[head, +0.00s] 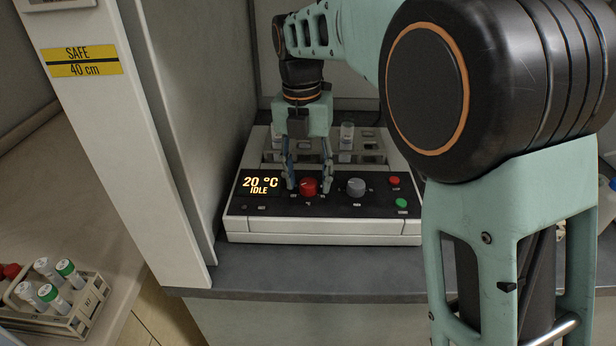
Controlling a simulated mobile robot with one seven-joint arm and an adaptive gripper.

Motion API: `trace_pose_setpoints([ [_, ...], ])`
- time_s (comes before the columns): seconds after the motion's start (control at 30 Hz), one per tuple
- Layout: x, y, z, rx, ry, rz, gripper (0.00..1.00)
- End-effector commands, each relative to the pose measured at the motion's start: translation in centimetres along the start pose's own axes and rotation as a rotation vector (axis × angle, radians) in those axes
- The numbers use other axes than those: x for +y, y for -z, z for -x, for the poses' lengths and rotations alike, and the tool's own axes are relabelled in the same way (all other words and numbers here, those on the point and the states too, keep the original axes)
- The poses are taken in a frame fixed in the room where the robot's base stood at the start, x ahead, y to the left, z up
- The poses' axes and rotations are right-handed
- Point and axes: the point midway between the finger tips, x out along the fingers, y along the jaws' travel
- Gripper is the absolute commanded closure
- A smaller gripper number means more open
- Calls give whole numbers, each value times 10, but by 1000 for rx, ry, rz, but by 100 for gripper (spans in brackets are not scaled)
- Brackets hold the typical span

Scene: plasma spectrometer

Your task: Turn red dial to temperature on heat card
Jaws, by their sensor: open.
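The red dial (309,186) sits on the black front panel of a white heater unit (320,240). My gripper (309,187) points down over the panel, open, with one finger on each side of the red dial. I cannot tell whether the fingers touch it. The display (260,185) left of the dial reads 20 °C and IDLE. A grey dial (356,187) is to the right of the red one. No heat card can be made out in this view.
A red button (394,181) and a green button (401,203) are at the panel's right. A rack (375,155) with tubes stands behind the panel. A white post (125,130) with a yellow "SAFE 40 cm" label (82,62) is at left. Another tube rack (85,310) is at lower left.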

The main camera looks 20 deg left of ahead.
Motion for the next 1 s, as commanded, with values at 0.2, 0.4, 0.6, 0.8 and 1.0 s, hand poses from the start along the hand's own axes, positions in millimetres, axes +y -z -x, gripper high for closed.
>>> trace_pose_setpoints([
  [0.2, 0, 0, 0, 0, 0, 0, 73],
  [0.4, 0, 0, 0, 0, 0, 0, 95],
  [0.6, 0, 0, 1, 0, 0, -8, 98],
  [0.8, -1, -1, 3, 3, -1, -64, 98],
  [1.0, -2, -1, 4, 11, 0, -193, 98],
])
